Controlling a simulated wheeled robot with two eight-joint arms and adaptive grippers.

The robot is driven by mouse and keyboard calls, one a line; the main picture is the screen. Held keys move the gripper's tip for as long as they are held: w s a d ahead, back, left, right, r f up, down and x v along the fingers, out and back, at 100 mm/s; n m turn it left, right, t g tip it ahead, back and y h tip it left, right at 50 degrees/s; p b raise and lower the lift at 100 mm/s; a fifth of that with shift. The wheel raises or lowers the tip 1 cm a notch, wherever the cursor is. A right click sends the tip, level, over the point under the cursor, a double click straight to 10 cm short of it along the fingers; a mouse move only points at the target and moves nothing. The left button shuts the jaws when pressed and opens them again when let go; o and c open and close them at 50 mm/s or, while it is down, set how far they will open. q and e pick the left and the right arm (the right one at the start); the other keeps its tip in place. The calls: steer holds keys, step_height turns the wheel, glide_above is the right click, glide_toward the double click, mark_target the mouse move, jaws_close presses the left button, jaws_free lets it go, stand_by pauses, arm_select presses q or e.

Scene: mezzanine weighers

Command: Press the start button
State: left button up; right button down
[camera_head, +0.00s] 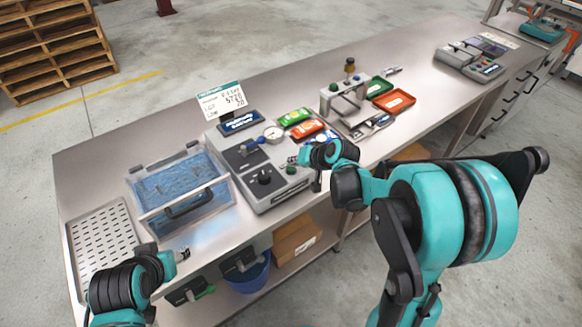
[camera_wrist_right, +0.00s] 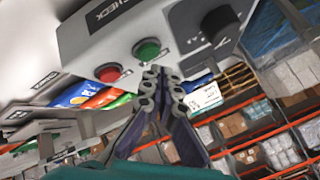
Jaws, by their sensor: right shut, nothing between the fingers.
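The grey weighing machine (camera_head: 262,190) stands on the steel bench, with a black knob and small buttons on its front panel. In the right wrist view a green button (camera_wrist_right: 147,50) and a red button (camera_wrist_right: 108,73) sit on the machine's face (camera_wrist_right: 185,30), with a black knob beside them. My right gripper (camera_head: 301,159) is at the panel's right side; in the wrist view its shut, empty fingertips (camera_wrist_right: 160,80) point up just below the green button. I cannot tell whether they touch it. My left gripper (camera_head: 183,254) is low at the bench's front edge, its jaws unclear.
A clear bin with blue contents (camera_head: 183,185) stands left of the machine, beside a perforated tray (camera_head: 100,240). A gauge, green and red trays (camera_head: 394,100) and a metal stand lie to the right. A cardboard box (camera_head: 297,240) is on the lower shelf.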

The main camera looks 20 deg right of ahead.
steer(key=shift+r, duration=0.1)
step_height(320, 180, up, 5)
steer(key=p, duration=0.4)
stand_by(0.5)
stand_by(0.4)
steer(key=n+h+b, duration=0.2)
steer(key=b, duration=0.1)
glide_toward(293, 170)
steer(key=s+a+r, duration=0.3)
steer(key=s+r, duration=0.2)
steer(key=s, duration=0.1)
steer(key=s+d+f+n+g+h+b, duration=0.1)
steer(key=s+f+h, duration=0.1)
steer(key=s, duration=1)
steer(key=shift+s+f+n, duration=0.3)
steer(key=shift+s+n, duration=0.1)
